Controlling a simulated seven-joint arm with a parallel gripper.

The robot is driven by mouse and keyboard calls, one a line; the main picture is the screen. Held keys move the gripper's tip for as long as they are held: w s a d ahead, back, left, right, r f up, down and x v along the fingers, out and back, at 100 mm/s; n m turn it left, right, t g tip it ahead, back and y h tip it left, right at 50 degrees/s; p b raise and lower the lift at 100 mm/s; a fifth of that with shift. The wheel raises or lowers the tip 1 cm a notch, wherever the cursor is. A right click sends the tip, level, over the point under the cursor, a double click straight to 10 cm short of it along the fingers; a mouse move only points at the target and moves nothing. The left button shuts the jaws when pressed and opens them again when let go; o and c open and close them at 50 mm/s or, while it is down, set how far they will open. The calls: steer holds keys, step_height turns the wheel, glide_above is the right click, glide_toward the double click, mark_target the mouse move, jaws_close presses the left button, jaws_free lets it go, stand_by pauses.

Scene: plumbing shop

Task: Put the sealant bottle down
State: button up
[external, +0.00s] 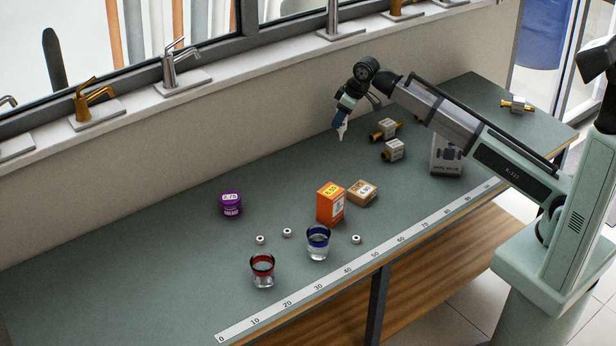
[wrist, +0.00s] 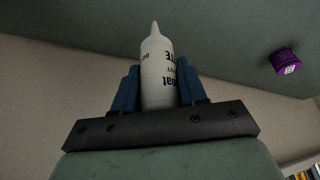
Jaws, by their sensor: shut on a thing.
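The sealant bottle (wrist: 158,75) is white with dark lettering and a pointed nozzle. In the wrist view it sits between the two blue fingers of my gripper (wrist: 158,88), which is shut on it. In the external view my gripper (external: 342,116) is above the far side of the green workbench (external: 150,255), near the wall. The bottle's pale nozzle (external: 341,132) points down there, and most of its body is hidden by the fingers. The bottle appears to be held clear of the bench top.
Brass-ended valves (external: 384,129) and a valve box (external: 446,155) stand right of my gripper. An orange box (external: 330,203), a tan box (external: 362,193), a purple tub (external: 231,204) and two glasses (external: 318,243) are further left. The bench's left part is clear.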

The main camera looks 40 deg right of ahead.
mark_target(343, 133)
steer(key=shift+f, duration=4.25)
steer(key=shift+f, duration=0.15)
steer(key=o, duration=1.1)
steer(key=v, duration=1.2)
